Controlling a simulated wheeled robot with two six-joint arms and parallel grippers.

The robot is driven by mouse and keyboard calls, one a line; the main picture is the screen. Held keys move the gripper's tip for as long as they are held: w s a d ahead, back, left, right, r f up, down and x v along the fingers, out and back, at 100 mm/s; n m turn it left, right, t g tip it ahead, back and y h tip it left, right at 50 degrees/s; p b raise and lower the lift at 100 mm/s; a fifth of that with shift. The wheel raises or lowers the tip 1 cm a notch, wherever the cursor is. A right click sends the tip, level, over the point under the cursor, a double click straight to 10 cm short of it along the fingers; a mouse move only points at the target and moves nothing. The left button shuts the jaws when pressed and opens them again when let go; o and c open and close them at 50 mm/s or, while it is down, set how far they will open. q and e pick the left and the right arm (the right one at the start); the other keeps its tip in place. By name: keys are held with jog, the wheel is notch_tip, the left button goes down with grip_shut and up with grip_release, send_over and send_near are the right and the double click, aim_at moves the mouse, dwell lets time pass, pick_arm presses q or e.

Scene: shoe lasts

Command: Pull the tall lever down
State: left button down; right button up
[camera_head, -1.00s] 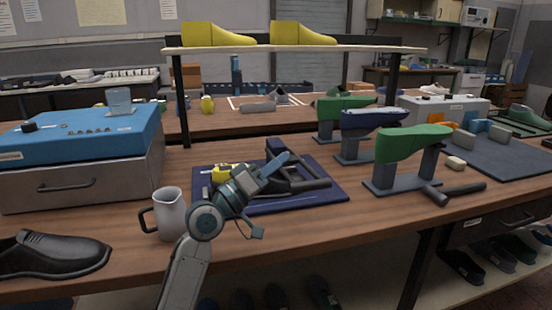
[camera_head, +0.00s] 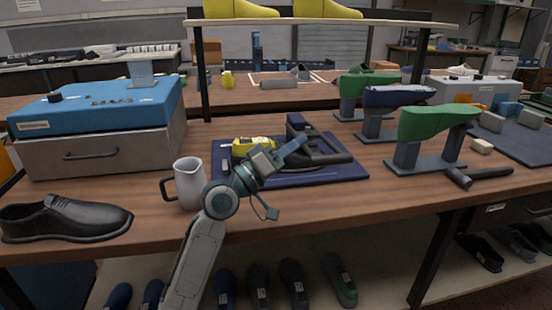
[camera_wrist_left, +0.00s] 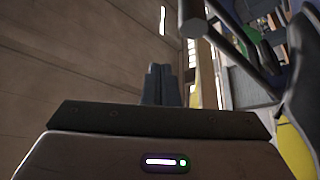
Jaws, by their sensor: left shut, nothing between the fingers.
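No single part stands out clearly as the tall lever. My left gripper (camera_head: 300,142) is over the mat, in front of the device, and hides part of it. In the left wrist view its fingers (camera_wrist_left: 163,86) are together and empty. Black rods (camera_wrist_left: 238,38) pass to the right of the fingers, apart from them in the picture. My right gripper is not in view.
A grey jug (camera_head: 190,185) stands close to the left of my arm. A black shoe (camera_head: 68,218) and a blue-topped box (camera_head: 95,105) are farther left. A yellow object (camera_head: 253,144) lies on the mat. Green and blue shoe lasts (camera_head: 435,122) stand on the right.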

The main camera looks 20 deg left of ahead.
pick_arm(q)
jog(key=b+v, duration=0.1)
jog(key=v, duration=0.8)
jog(key=shift+s+a, duration=0.2)
jog(key=shift+s, duration=0.05)
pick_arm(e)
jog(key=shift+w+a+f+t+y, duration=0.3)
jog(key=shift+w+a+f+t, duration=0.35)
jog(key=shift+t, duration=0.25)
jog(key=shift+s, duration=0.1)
pick_arm(q)
jog(key=shift+f, duration=0.1)
